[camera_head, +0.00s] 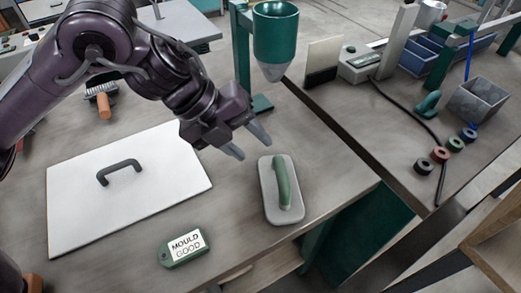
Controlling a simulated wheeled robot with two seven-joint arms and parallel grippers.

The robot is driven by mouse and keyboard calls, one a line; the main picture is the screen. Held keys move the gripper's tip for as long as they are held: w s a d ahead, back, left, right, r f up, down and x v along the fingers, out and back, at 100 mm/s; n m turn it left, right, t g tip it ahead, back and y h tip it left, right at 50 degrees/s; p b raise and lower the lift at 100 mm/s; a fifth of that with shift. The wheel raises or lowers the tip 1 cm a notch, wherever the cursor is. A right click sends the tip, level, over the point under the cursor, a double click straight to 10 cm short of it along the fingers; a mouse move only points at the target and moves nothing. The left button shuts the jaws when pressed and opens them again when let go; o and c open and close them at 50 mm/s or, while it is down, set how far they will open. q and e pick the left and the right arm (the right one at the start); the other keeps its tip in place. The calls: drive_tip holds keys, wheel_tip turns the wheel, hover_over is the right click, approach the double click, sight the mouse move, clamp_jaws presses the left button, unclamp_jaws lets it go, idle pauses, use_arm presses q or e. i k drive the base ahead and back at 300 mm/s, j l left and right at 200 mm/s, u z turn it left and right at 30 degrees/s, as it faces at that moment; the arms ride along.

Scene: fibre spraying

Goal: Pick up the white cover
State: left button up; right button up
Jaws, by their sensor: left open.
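The white cover (150,205) is a flat, pale square panel lying on the left part of the workbench. A dark arched handle (119,172) stands on it, a little left of its middle. My left gripper (252,146) is open and empty, to the right of the cover's upper right corner and above the bench. Its fingers point down and to the right, apart from the handle. My left arm passes over the far edge of the cover. My right gripper is not in view.
A grey float with a green handle (283,181) lies just below my left gripper. A green "MOULD GOOD" tag (184,248) lies near the front. A green hopper (275,38) stands behind. A brush (103,103) lies at the left. Coloured rolls (439,154) sit at the right.

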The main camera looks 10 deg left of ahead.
sight(93, 195)
drive_tip(key=k+l, duration=0.1)
drive_tip(key=k, duration=0.4)
drive_tip(key=k+l, duration=0.15)
drive_tip(key=k, duration=0.35)
drive_tip(key=k+l, duration=0.1)
drive_tip(key=k, duration=0.4)
